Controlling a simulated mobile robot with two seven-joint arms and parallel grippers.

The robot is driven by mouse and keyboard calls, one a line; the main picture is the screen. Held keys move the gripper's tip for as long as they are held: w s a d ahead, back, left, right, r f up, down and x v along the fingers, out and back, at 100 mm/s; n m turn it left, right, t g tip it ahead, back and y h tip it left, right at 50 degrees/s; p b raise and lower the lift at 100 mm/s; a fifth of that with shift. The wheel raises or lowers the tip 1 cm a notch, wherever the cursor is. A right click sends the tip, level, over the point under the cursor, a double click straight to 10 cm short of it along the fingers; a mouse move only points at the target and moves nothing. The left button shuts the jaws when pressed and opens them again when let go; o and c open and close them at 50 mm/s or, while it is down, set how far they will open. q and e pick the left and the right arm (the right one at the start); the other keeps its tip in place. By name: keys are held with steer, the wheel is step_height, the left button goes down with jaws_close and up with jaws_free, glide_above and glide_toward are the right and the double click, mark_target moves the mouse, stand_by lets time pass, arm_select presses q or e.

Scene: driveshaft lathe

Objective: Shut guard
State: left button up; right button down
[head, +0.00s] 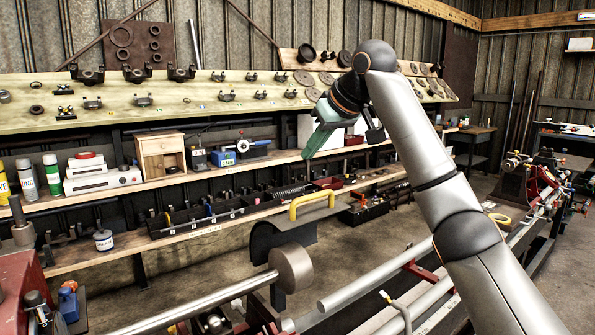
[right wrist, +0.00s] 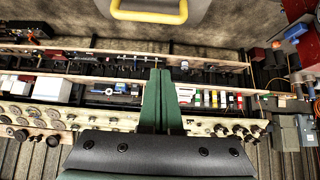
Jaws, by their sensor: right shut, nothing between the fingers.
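The guard (head: 266,240) is a dark curved sheet with a yellow handle (head: 312,200) along its upper edge. In the head view it stands behind the round metal end piece of the steel shaft, which hides part of it, and it does not cover that piece from the front. In the right wrist view the yellow handle (right wrist: 149,16) shows at the top edge on a grey surface. My right gripper (head: 312,150) has green fingers, shut and empty, raised above and apart from the handle. The fingers also show together in the right wrist view (right wrist: 160,75). My left gripper is out of view.
The steel shaft (head: 195,306) with its round end piece (head: 291,268) lies in front of the guard. Open floor lies between guard and shelves.

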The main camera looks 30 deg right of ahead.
steer(key=p, duration=0.2)
glide_above(302, 214)
steer(key=w, duration=0.3)
steer(key=f, duration=0.7)
steer(key=shift+a+f, duration=0.2)
steer(key=shift+f, duration=0.05)
steer(key=s, duration=0.2)
steer(key=shift+s+d+f, duration=0.2)
steer(key=shift+s+f, duration=0.15)
steer(key=shift+s, duration=0.05)
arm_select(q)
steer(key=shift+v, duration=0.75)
arm_select(e)
steer(key=shift+s+f, duration=0.3)
steer(key=shift+s, duration=0.3)
arm_select(q)
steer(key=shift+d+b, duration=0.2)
steer(key=shift+b, duration=0.15)
arm_select(e)
steer(key=shift+f, duration=0.1)
